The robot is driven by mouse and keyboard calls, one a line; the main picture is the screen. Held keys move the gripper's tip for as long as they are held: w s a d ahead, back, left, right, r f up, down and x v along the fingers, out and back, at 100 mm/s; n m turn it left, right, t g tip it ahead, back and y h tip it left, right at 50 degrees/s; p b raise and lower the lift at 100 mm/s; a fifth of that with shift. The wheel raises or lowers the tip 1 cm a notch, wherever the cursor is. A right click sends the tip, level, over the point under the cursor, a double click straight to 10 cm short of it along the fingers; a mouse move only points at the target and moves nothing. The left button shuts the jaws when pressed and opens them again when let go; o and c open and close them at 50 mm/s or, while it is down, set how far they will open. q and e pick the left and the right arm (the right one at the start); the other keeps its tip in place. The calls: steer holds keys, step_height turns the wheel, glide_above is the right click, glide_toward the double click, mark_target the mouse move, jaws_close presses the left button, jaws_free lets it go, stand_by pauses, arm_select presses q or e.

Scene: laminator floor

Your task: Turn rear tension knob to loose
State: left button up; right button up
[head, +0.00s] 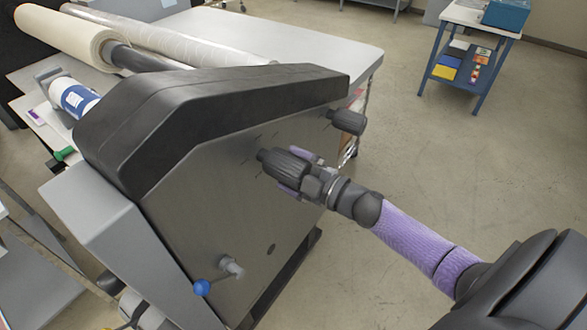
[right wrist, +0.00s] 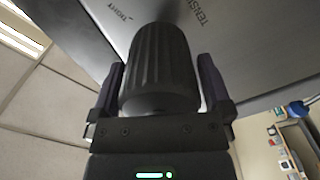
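Two dark ribbed knobs stick out from the grey side panel of the laminator (head: 215,170). My right gripper (head: 298,174) is at the nearer knob (head: 280,163), one finger on each side. In the right wrist view this knob (right wrist: 158,70) fills the space between the fingers, which look pressed against its sides. Panel print near it reads "TIGHT" and part of "TENSION"; the knob's setting cannot be read. The other knob (head: 347,121) stands free, farther back toward the panel's far end. My left gripper is not in view.
Film rolls (head: 62,37) and a pale table (head: 330,55) lie behind the machine. A blue-framed cart (head: 470,50) stands far right. The floor between is clear.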

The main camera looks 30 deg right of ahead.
steer(key=shift+s, duration=0.1)
steer(key=v, duration=0.9)
steer(key=shift+s+d+b, duration=0.15)
steer(key=shift+s+b, duration=0.15)
steer(key=shift+s, duration=0.05)
steer(key=s+d+f+m+g+h+b, duration=0.1)
steer(key=s+f+m+g+h+b, duration=0.2)
steer(key=f, duration=0.9)
steer(key=s+f+m+g+h+b, duration=0.15)
steer(key=s+f+m+b, duration=0.35)
steer(key=f, duration=0.7)
steer(key=s+d+f+m+g+h+b, duration=0.1)
steer(key=f+m+g+h+b, duration=0.3)
steer(key=f, duration=0.8)
steer(key=s+a+f+g+b, duration=0.3)
steer(key=s+a+f+b, duration=0.2)
steer(key=s+f, duration=0.5)
steer(key=s+a+f+m+g+y+b, duration=0.1)
steer(key=s+a+f+g+b, duration=0.3)
steer(key=s+a+f, duration=0.3)
steer(key=s+f+b, duration=0.1)
steer(key=s+f, duration=0.2)
steer(key=f, duration=0.2)
steer(key=shift+a+f, duration=0.25)
steer(key=shift+a, duration=0.15)
